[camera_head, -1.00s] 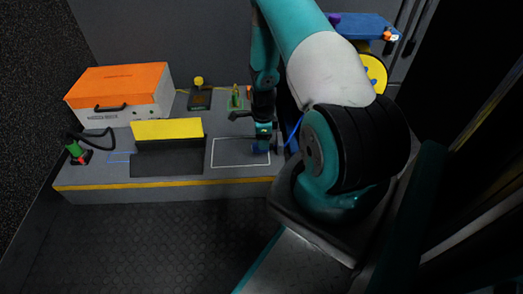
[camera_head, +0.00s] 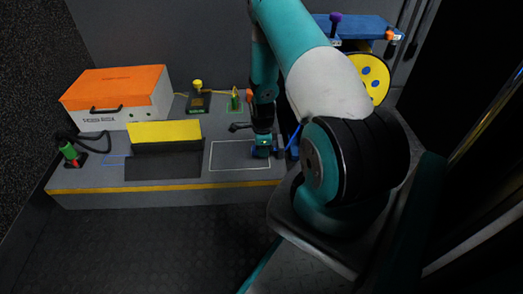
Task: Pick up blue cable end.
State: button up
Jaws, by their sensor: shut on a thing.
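My gripper (camera_head: 263,151) points down at the right end of the white outlined rectangle (camera_head: 228,169) on the grey bench. It is shut on the blue cable end (camera_head: 262,155), of which only a little blue shows at the fingertips. The fingers and the grip are small and dark here, so I cannot tell whether the end touches the bench top. A stretch of blue cable (camera_head: 294,135) shows just right of my gripper, partly behind my arm.
An orange-topped case (camera_head: 115,88), a yellow-topped panel (camera_head: 164,131) and a green connector (camera_head: 69,151) stand to the left. A yellow knob (camera_head: 198,86) is behind. A yellow reel (camera_head: 372,77) and blue shelf (camera_head: 362,26) are at the back right. The floor in front is clear.

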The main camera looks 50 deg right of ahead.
jog(key=shift+r, duration=0.1)
notch_tip(320, 180, up, 20)
jog(key=f+p, duration=0.1)
jog(key=p, duration=0.9)
jog(key=shift+f+b, duration=2.8)
jog(key=shift+f, duration=2.2)
jog(key=w+a+f+p, duration=0.1)
jog(key=w+a, duration=0.2)
jog(key=a, duration=0.6)
jog(key=shift+w+a+f, duration=0.3)
jog(key=shift+a+f, duration=0.05)
jog(key=w+a, duration=0.5)
jog(key=w, duration=0.2)
jog(key=shift+a, duration=0.35)
